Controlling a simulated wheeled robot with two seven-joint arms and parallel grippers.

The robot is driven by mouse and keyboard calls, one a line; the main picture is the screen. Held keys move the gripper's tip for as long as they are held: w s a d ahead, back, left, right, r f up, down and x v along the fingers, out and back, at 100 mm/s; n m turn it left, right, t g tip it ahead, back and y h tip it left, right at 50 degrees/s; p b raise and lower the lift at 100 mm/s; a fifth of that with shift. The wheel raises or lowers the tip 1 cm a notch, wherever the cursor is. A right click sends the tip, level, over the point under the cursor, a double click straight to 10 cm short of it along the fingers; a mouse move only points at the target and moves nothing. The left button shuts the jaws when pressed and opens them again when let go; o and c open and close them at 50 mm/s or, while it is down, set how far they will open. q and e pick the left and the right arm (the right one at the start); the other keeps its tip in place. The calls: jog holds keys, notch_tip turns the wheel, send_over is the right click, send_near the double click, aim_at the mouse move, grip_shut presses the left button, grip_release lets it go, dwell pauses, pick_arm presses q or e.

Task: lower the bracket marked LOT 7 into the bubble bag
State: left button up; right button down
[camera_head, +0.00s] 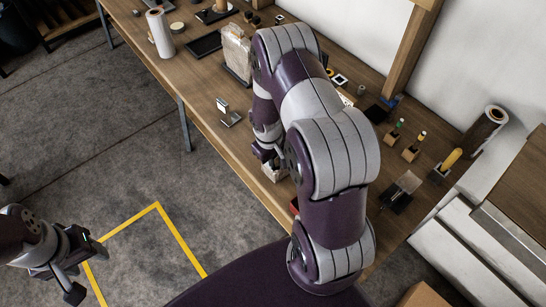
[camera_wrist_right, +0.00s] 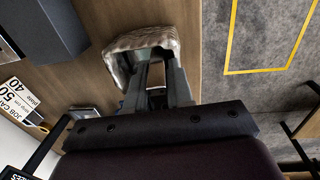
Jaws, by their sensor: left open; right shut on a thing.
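My right gripper (camera_head: 268,160) points down over the bench near its front edge. It is shut on a grey piece, taken to be the bracket (camera_wrist_right: 156,76), mostly hidden between the fingers; no LOT 7 mark is readable. A pale, crinkled open-mouthed bag (camera_wrist_right: 142,40), which looks like the bubble bag, surrounds the fingertips in the right wrist view. Part of it shows under the gripper in the head view (camera_head: 274,172). How deep the piece sits cannot be told. My left gripper (camera_head: 88,270) is open and empty over the floor, away from the bench.
Another metal bracket (camera_head: 228,114) stands on the bench (camera_head: 190,80) left of my right gripper. A pale wrapped block (camera_head: 237,52) stands behind it. A white roll (camera_head: 160,33) and small blocks (camera_head: 411,150) are farther off. Yellow tape (camera_head: 181,240) marks clear floor in front.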

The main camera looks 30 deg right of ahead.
jog(key=c, duration=0.9)
grip_release()
jog(key=shift+s, duration=0.1)
jog(key=r, duration=0.4)
jog(key=a+r, duration=0.1)
jog(key=r, duration=0.7)
jog(key=shift+a+r+b, duration=0.15)
jog(key=shift+r+b, duration=0.15)
jog(key=shift+r, duration=0.05)
jog(key=shift+m+t+y, duration=0.4)
jog(key=shift+t+y, duration=0.2)
jog(key=s+a+r, duration=0.2)
jog(key=a, duration=0.1)
jog(key=s+a+r, duration=0.2)
jog(key=s+a, duration=0.1)
jog(key=a, duration=0.1)
jog(key=s+a+r, duration=0.2)
jog(key=s+a, duration=0.1)
jog(key=shift+s+a, duration=0.25)
jog(key=shift+a, duration=0.05)
